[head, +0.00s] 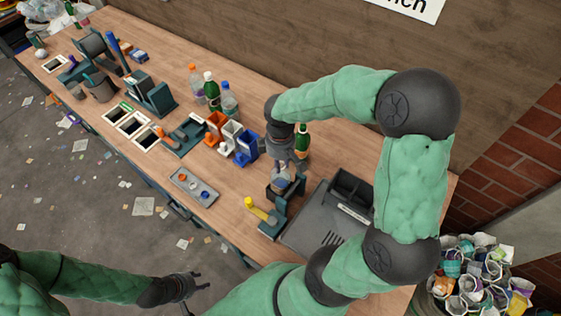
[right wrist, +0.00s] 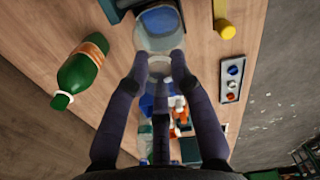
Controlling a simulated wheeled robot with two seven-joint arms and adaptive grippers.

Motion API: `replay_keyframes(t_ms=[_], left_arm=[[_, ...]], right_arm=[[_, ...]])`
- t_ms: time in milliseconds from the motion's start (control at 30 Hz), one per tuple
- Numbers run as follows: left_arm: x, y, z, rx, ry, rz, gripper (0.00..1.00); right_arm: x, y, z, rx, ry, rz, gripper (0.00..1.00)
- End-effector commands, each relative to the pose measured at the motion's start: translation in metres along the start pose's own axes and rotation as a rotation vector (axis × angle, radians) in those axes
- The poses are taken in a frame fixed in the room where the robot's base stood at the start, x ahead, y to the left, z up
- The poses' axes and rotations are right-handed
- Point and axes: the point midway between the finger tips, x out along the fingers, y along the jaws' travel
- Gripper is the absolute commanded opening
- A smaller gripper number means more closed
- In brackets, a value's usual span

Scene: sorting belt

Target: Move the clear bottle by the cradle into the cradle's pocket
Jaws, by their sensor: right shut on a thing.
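My right gripper (head: 284,166) is shut on the clear bottle (head: 281,181), pointing down over the cradle (head: 290,212) with its yellow-ended lever. The right wrist view shows the bottle (right wrist: 158,42) between the fingertips (right wrist: 160,60), with blue showing at its far end. The cradle's dark edge (right wrist: 113,8) is beside it there. The bottle is at or just above the pocket; I cannot tell whether it rests inside, as the gripper and cradle hide its lower part. My left gripper (head: 190,287) is empty, fingers apart, off the table's front edge.
A green bottle (head: 303,141) stands close behind my right gripper. A dark grey machine (head: 318,228) is right of the cradle. A grey tray with buttons (head: 194,187), orange, white and blue bins (head: 245,148) and more bottles (head: 211,91) stand to the left.

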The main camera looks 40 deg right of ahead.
Motion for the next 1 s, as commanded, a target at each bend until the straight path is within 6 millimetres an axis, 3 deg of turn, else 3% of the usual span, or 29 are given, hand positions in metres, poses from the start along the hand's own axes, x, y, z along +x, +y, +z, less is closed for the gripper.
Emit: replay_keyframes(t_ms=[1000], left_arm=[[0.012, -0.004, 0.0, 0.0, 0.0, 0.0, 0.4]], right_arm=[[0.017, 0.0, 0.0, 0.0, 0.0, 0.0, 0.0]])
